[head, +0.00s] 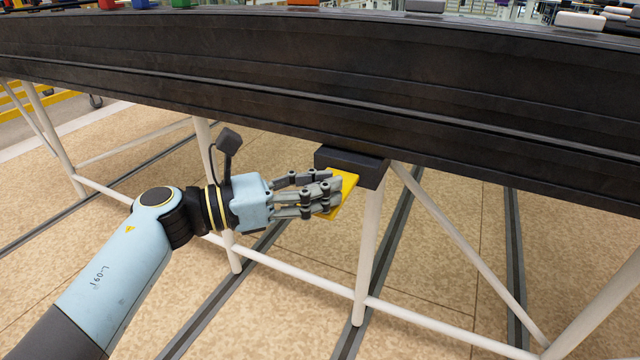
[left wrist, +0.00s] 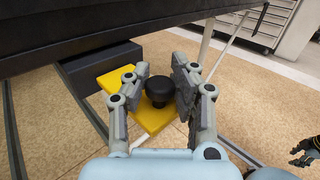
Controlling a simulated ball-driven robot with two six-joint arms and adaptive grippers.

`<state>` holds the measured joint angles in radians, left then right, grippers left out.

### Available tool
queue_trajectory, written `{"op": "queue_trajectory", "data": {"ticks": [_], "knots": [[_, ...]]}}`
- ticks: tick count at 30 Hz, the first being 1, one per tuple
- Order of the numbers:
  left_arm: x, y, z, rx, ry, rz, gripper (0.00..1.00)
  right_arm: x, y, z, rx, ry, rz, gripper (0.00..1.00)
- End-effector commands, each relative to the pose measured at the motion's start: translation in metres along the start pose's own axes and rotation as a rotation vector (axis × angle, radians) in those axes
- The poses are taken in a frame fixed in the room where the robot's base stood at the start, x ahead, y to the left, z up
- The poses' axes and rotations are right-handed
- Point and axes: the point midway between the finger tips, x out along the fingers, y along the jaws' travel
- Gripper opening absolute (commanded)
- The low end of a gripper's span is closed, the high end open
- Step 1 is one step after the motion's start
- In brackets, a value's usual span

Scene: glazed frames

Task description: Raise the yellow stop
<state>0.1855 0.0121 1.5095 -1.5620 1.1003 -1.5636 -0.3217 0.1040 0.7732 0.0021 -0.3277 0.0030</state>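The yellow stop (head: 347,190) is a flat yellow plate beside a dark block under the black conveyor. In the left wrist view the yellow plate (left wrist: 152,119) carries a round black knob (left wrist: 160,88). My left gripper (head: 331,190) is at the plate, and its fingers hide part of it in the head view. In the left wrist view my left gripper (left wrist: 161,68) is open, with fingers on either side of the knob and a gap showing at the right finger. My right gripper (left wrist: 303,153) seems to show small and dark at the right edge of that view; its opening is unclear.
The dark block (head: 352,165) sits under the black conveyor side (head: 300,80). White legs and braces (head: 368,250) stand below and behind. Small coloured blocks lie along the conveyor top. The tan floor (head: 260,320) has dark strips. Grey drawers (left wrist: 268,22) stand farther off.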

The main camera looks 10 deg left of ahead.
Motion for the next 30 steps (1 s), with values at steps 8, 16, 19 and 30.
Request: {"op": "queue_trajectory", "data": {"ticks": [8,16,19,30], "knots": [[0.000,0.000,0.000,0.000,0.000,0.000,0.00,0.000,0.000,0.001,0.000,-0.001,0.000,0.40],[-0.001,0.000,0.002,-0.004,0.007,0.000,0.00,-0.003,0.000,0.000,0.000,0.002,0.000,0.40],[0.000,0.001,0.006,-0.018,0.021,0.000,0.00,-0.009,0.001,-0.001,0.000,0.006,0.000,0.40],[0.007,0.010,0.034,-0.173,0.180,0.000,0.00,-0.060,-0.011,0.010,0.011,0.025,-0.019,0.40]]}}
